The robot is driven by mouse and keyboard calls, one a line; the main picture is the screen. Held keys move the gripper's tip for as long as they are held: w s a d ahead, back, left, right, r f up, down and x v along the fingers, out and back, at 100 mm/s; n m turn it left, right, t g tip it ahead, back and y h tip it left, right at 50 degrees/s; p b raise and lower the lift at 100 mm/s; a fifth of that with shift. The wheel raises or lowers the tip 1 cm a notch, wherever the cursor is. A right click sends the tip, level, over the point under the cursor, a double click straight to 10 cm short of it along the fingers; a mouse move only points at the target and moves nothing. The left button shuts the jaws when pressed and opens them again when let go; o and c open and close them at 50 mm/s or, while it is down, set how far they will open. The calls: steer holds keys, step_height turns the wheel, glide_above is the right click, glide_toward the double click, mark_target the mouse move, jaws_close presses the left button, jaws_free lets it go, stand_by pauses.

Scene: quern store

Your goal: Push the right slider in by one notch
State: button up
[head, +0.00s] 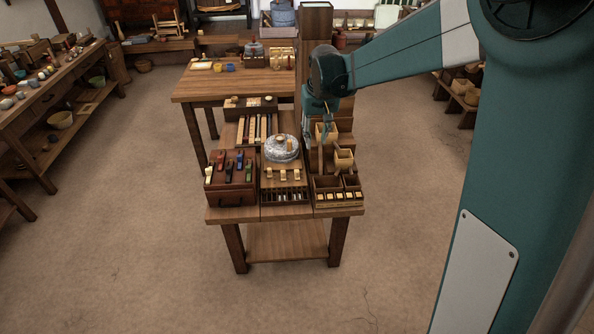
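On the small wooden table, a grey round quern stone (281,149) sits in the middle unit. Three pale wooden blocks stand in a row in front of it; the rightmost block (297,174) is toward the right-hand unit. They look like sliders, but I cannot tell which part is the right slider, nor its notches.
A dark red box (231,190) with coloured levers stands at the left front. Pale tabs (336,196) line the right front. A larger wooden table (240,84) stands behind. The floor in front is clear.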

steer(key=w+a+f+g, duration=0.1)
steer(key=w+a+f, duration=0.2)
steer(key=w+f, duration=0.45)
steer(key=g, duration=0.1)
glide_above(297, 171)
steer(key=shift+n, duration=0.3)
step_height(297, 171, down, 12)
steer(key=shift+s+d+r, duration=0.1)
steer(key=shift+r, duration=0.1)
steer(key=shift+f, duration=0.4)
steer(key=shift+f+b, duration=1.05)
steer(key=shift+f, duration=2.85)
jaws_close()
